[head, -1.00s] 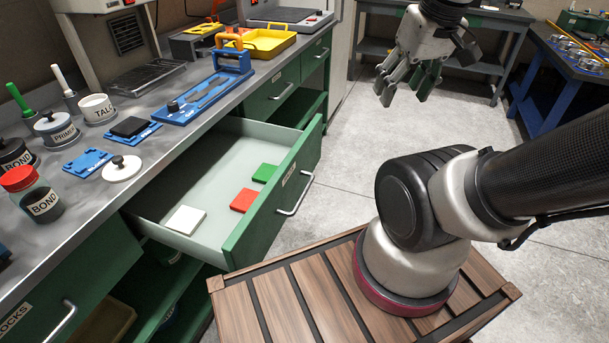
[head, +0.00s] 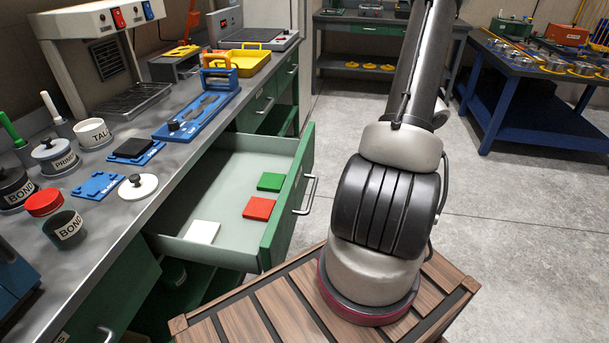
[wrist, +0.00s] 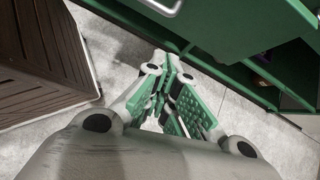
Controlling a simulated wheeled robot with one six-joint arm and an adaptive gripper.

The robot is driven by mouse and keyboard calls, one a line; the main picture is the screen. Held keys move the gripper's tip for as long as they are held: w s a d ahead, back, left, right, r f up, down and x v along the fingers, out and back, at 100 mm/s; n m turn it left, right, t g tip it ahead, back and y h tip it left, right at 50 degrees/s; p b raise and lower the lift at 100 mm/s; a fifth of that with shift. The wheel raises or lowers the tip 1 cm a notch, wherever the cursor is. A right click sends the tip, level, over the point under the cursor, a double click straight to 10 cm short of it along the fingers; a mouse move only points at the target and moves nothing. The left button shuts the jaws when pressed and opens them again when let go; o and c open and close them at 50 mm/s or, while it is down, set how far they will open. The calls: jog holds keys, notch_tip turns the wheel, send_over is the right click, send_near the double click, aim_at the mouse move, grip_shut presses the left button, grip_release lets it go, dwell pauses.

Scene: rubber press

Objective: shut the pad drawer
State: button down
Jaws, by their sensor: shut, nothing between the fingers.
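The pad drawer (head: 283,205) stands pulled out from the green bench in the head view, with a green front and a metal handle (head: 306,194). Inside lie a white pad (head: 201,231), a red pad (head: 259,208) and a green pad (head: 271,181). My gripper is out of sight in the head view. In the wrist view my gripper (wrist: 172,85) is shut and empty, its green-padded fingers close together over the floor. A green panel (wrist: 225,28) and part of a metal handle show just beyond it; I cannot tell whether they touch.
The bench top (head: 112,212) holds jars, a blue jig (head: 197,112), a white lid (head: 138,187) and a yellow tray (head: 246,62). A blue table (head: 545,115) stands at the back right. The grey floor (head: 500,240) to the right is clear.

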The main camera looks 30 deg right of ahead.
jog(key=w+a+f+m, duration=0.1)
jog(key=w+a+f, duration=0.2)
jog(key=w, duration=0.2)
jog(key=w+a+f+m+t, duration=0.1)
jog(key=w+a+f, duration=0.1)
jog(key=w+a, duration=0.2)
jog(key=shift+w+a+f+m, duration=0.3)
jog(key=shift+w+f, duration=0.1)
jog(key=shift+w, duration=0.7)
jog(key=w+a, duration=2.1)
jog(key=shift+w, duration=0.1)
jog(key=shift+w+a+r, duration=0.1)
jog(key=shift+w+a, duration=0.3)
jog(key=shift+w, duration=0.1)
